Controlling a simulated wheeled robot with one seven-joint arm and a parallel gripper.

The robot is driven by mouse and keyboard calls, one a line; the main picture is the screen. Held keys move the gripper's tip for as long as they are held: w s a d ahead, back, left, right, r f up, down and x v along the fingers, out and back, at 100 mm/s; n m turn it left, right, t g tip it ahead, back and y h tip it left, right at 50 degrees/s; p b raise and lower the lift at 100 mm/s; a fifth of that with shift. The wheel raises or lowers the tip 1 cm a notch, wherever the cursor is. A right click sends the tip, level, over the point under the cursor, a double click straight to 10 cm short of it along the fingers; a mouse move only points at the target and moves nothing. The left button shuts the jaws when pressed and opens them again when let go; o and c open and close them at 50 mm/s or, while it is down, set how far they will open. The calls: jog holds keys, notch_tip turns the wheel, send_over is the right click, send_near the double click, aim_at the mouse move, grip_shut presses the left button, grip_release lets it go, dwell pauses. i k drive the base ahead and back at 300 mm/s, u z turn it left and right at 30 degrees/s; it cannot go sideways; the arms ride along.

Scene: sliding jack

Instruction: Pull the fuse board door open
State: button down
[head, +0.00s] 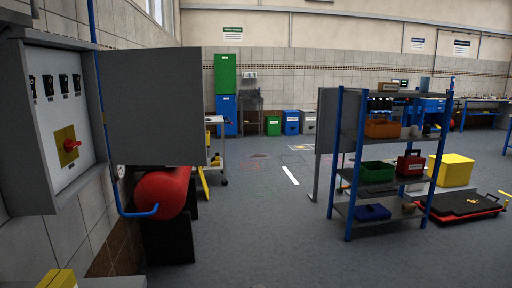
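The fuse board (25,130) is a grey box on the tiled wall at the left edge of the head view. Its front is uncovered and shows a row of black switches (62,84) and a red rotary handle (70,144) on a yellow plate. A flat grey door panel (153,105) stands out from the wall at the box's right side, swung wide open. I cannot see its hinge clearly, nor a handle on the side facing me. My gripper is not in view.
A blue pipe (107,140) runs down between box and door. A red tank (162,192) is below the door. A yellow object (62,279) is at the lower left. A blue-framed shelf (350,180) stands right of centre. The middle floor is clear.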

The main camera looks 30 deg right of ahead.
aim_at(154, 103)
jog(key=z, duration=0.95)
jog(key=i, duration=1)
jog(key=u, duration=2.6)
